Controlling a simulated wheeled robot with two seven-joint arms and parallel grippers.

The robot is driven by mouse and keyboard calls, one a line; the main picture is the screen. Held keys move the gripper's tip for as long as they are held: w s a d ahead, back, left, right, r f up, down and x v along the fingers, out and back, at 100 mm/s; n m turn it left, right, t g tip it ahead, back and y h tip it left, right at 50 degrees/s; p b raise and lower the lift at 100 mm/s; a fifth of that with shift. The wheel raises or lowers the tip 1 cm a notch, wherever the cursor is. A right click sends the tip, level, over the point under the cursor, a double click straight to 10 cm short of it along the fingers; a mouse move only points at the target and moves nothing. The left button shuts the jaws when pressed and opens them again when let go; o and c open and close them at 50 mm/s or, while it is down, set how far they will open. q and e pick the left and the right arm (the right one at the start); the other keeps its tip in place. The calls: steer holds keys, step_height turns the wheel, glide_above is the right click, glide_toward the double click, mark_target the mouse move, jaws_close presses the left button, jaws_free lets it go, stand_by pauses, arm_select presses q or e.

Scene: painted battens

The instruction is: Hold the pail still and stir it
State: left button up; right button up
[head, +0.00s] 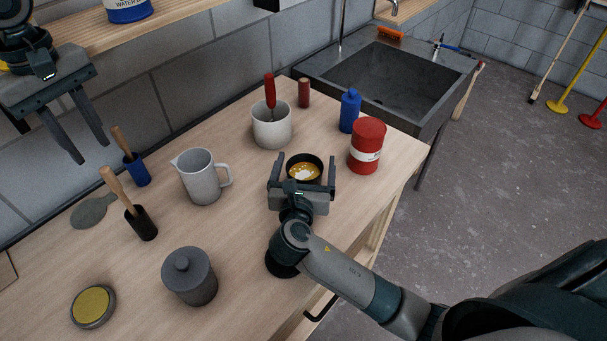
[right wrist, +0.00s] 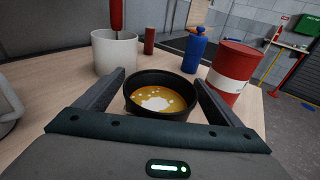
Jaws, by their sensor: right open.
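A small black pail (head: 305,180) holding yellow-brown paint with white patches on top stands on the workbench (head: 245,215). It also shows in the right wrist view (right wrist: 160,112). My right gripper (head: 303,165) is open, with one finger on each side of the pail; I cannot tell whether they touch it. A red-handled tool (head: 270,92) stands in a whitish pot (head: 271,130) behind the pail, its lower end hidden. My left gripper (head: 92,152) hangs open and empty at the upper left, well away from the pail.
A red can (head: 367,145) and a blue bottle (head: 349,112) stand right of the pail. A grey jug (head: 201,177), a lidded grey pot (head: 190,278) and wooden-handled tools in blue and black holders (head: 142,223) stand left. A sink (head: 390,80) lies beyond.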

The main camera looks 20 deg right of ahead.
steer(key=shift+x, duration=0.8)
steer(key=c, duration=1.4)
arm_select(q)
steer(key=shift+o, duration=0.9)
